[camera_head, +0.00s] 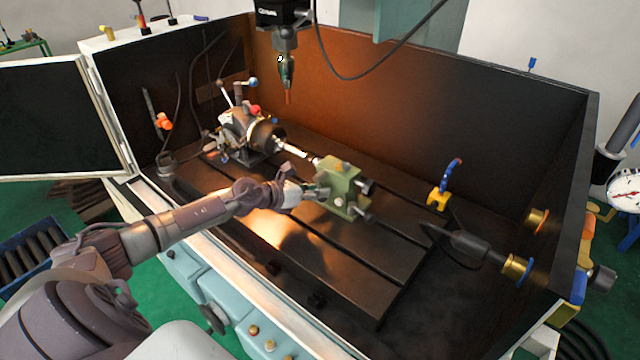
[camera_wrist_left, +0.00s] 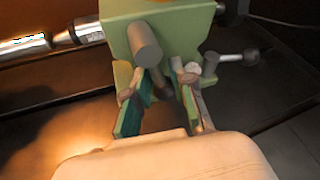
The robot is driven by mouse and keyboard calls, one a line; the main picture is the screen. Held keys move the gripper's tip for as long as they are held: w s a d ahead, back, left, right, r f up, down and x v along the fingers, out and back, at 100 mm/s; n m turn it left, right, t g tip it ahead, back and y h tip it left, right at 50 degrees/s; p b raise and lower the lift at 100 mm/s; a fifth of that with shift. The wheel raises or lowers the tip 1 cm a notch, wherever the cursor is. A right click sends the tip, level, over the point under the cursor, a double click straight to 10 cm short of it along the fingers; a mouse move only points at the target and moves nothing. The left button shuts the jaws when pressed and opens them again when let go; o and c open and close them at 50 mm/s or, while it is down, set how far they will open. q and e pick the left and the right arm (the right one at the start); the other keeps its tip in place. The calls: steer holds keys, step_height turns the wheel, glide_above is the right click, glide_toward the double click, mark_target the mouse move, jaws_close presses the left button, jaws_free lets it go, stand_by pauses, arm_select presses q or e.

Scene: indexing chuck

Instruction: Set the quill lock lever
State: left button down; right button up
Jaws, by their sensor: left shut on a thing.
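The green tailstock (camera_head: 345,180) stands on the slotted table in the head view; it fills the upper middle of the left wrist view (camera_wrist_left: 190,30). A grey cylinder (camera_wrist_left: 144,42) juts from its face. My left gripper (camera_head: 316,191) reaches the tailstock's near side from the left. In the left wrist view its two fingers (camera_wrist_left: 164,95) stand on either side of a short dark lever (camera_wrist_left: 160,83) below the grey cylinder, shut on it. This looks like the quill lock lever; the fingers hide part of it. My right gripper is not in view.
The indexing chuck (camera_head: 263,135) stands left of the tailstock, with a bright metal bar (camera_head: 295,151) between them. A spindle tool (camera_head: 287,72) hangs above. A yellow block with a blue hose (camera_head: 438,199) stands to the right. The table's front right is clear.

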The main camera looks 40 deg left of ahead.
arm_select(q)
steer(key=m+y+p, duration=0.1)
steer(key=p, duration=0.1)
steer(key=shift+s+a+f+p, duration=0.2)
steer(key=shift+p, duration=0.2)
steer(key=shift+a+f+m+g+y+p, duration=0.15)
steer(key=shift+f+m+g+y+p, duration=0.25)
steer(key=shift+p, duration=0.45)
steer(key=shift+s, duration=0.1)
steer(key=c, duration=1.2)
jaws_free()
steer(key=o, duration=0.3)
steer(key=shift+a+r, duration=0.1)
steer(key=shift+a, duration=0.1)
steer(key=shift+r, duration=0.25)
